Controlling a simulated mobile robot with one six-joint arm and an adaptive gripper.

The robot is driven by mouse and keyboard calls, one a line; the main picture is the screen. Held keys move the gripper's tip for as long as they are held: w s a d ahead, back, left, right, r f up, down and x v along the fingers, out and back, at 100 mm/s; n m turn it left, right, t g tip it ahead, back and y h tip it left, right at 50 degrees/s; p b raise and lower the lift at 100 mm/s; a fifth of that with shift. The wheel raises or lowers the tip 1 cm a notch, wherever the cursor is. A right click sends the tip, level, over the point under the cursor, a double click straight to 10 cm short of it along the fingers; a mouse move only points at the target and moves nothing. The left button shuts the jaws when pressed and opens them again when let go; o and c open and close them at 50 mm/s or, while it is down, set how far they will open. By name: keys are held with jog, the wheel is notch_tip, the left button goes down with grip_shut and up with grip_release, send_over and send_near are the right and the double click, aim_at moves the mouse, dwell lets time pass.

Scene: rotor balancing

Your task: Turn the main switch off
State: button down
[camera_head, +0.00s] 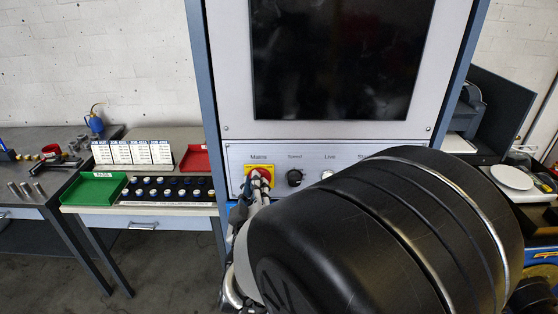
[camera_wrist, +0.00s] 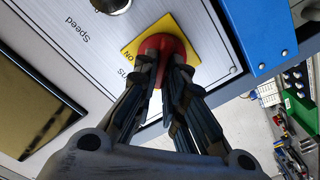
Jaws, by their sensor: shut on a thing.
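The main switch (camera_head: 258,174) is a red knob on a yellow plate, under the label "Mains" at the left of the cabinet's control panel (camera_head: 235,152). In the wrist view the red knob (camera_wrist: 163,47) sits between my fingertips, in front of its yellow plate (camera_wrist: 131,52). My gripper (camera_head: 259,185) is shut on the red knob, with a finger at each side of it. The fingers hide part of the knob and part of the plate's lettering, so I cannot tell which position it points to.
A black speed knob (camera_head: 295,178) is right of the switch. A dark screen (camera_head: 340,60) is above. A table at left carries a green tray (camera_head: 96,189), a red tray (camera_head: 195,158) and a rack of small parts (camera_head: 166,190). My arm covers the panel's lower right.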

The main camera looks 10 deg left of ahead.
jog(key=shift+n, duration=0.6)
jog(key=c, duration=1.7)
grip_release()
jog(key=shift+o, duration=0.2)
jog(key=shift+s, duration=0.1)
jog(key=v, duration=0.7)
jog(key=shift+s, duration=0.15)
